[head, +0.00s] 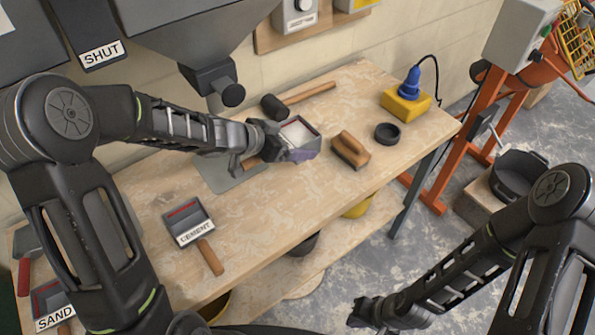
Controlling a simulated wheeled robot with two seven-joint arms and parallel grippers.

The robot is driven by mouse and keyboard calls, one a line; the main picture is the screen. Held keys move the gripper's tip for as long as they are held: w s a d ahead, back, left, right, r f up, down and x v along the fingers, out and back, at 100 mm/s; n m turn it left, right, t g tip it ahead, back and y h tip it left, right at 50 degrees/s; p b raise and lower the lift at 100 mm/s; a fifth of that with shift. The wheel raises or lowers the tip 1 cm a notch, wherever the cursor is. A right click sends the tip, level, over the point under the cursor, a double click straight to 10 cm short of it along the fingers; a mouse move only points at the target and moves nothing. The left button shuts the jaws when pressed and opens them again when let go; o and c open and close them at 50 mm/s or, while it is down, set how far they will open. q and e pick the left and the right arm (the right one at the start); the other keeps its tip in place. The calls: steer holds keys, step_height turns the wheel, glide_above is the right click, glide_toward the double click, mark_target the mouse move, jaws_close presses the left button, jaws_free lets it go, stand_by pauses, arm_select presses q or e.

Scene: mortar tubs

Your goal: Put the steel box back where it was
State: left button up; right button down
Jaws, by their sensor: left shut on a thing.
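My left gripper (273,142) is shut on the steel box (303,151), a small open-topped box with pale material showing inside. It holds the box over the back middle of the wooden workbench (285,215); I cannot tell whether the box touches the bench. A flat grey plate (232,178) lies on the bench below and left of the box, partly hidden by my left arm. My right gripper (363,312) is low in front of the bench, over the floor, with nothing visible in it; its finger gap is too small to tell.
To the right are a brush (350,150), a black ring (387,133) and a yellow block with a blue plug (406,101). A cement scoop (189,224) lies front left. The bench's front middle is clear.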

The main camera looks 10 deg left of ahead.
arm_select(q)
step_height(320, 180, down, 6)
steer(key=shift+r+b, duration=0.1)
steer(key=shift+b, duration=1.1)
steer(key=shift+f+b, duration=0.55)
steer(key=shift+f, duration=1.55)
steer(key=o, duration=1.8)
